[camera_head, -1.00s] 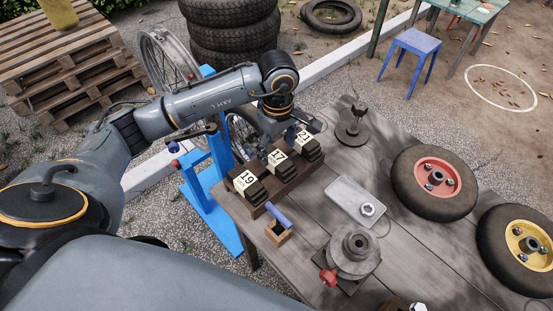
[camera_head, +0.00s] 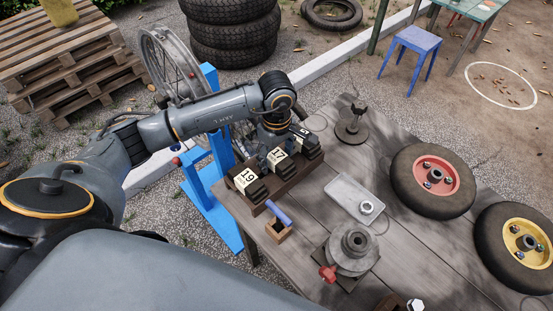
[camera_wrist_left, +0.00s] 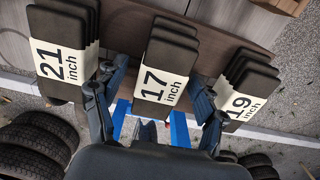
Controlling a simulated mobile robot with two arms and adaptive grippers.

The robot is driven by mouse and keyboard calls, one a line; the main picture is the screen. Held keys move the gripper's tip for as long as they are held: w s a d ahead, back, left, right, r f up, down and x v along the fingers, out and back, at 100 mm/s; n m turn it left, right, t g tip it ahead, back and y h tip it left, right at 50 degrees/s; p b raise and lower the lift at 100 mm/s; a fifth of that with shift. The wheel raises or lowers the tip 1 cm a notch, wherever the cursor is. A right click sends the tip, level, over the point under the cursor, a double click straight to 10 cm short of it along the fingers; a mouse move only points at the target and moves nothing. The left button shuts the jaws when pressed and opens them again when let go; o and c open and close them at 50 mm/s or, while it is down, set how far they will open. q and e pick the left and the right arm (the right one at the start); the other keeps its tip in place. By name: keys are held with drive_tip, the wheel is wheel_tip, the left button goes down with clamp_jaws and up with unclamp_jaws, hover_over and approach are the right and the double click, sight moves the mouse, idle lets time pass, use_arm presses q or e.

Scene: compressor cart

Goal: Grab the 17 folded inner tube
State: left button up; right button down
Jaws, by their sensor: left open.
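The folded 17 inch inner tube (camera_head: 280,163) is a dark stack with a white label. It lies in the middle of a wooden rack, between the 19 inch stack (camera_head: 246,182) and the 21 inch stack (camera_head: 307,146). My left gripper (camera_head: 271,150) is at the far side of the 17 stack and partly hidden in the head view. In the left wrist view the gripper (camera_wrist_left: 155,85) is open, one finger on each side of the 17 inch tube (camera_wrist_left: 167,72). I cannot tell whether the fingers touch it. My right gripper is not in view.
The 21 stack (camera_wrist_left: 60,60) and the 19 stack (camera_wrist_left: 240,95) are close outside the fingers. The rack is on a grey wooden table (camera_head: 310,205) with a blue-handled tool (camera_head: 279,213), a metal tray (camera_head: 350,195) and two wheels. A blue stand (camera_head: 205,185) is beside it.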

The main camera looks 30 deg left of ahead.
use_arm(q)
drive_tip(key=shift+f, duration=0.15)
idle(0.4)
drive_tip(key=c, duration=1.4)
clamp_jaws()
